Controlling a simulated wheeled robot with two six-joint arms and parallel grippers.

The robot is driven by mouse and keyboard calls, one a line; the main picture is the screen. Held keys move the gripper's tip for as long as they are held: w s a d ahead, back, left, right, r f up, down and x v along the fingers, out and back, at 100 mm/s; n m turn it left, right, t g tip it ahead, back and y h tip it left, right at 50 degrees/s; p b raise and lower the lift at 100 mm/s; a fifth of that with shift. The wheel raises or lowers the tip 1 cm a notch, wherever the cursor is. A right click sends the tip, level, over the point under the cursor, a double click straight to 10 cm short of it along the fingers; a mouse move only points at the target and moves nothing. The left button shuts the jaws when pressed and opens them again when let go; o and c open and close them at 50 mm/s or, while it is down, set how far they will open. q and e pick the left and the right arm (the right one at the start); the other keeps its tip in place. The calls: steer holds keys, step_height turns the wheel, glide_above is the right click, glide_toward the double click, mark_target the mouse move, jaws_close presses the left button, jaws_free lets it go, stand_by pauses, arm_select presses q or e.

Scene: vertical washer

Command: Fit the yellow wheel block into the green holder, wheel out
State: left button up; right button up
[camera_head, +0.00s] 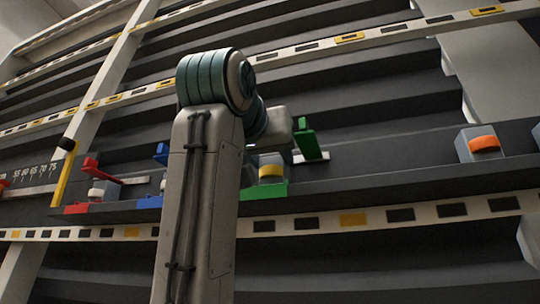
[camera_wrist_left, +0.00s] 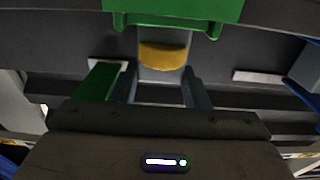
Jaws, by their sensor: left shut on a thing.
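The yellow wheel block (camera_head: 271,172) is a pale grey block with a yellow wheel facing outward. It stands upright at the green holder (camera_head: 263,191), its lower end right at the holder. I cannot tell whether it is fully seated. In the left wrist view, the block's yellow wheel (camera_wrist_left: 163,57) shows just below the edge of the green holder (camera_wrist_left: 175,10). My left gripper (camera_wrist_left: 160,78) is shut on the block, one finger on each side. In the head view my forearm hides part of the gripper and the holder's left side. My right gripper is not in view.
A green lever (camera_head: 307,141) stands open just right of the block. Red (camera_head: 76,208) and blue (camera_head: 150,201) holders sit to the left on the same dark ledge. An orange wheel block (camera_head: 479,143) stands at the right. The ledge between is clear.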

arm_select(q)
steer(key=shift+f, duration=0.1)
steer(key=o, duration=0.6)
steer(key=shift+c, duration=0.2)
steer(key=shift+o, duration=0.9)
steer(key=shift+w, duration=0.1)
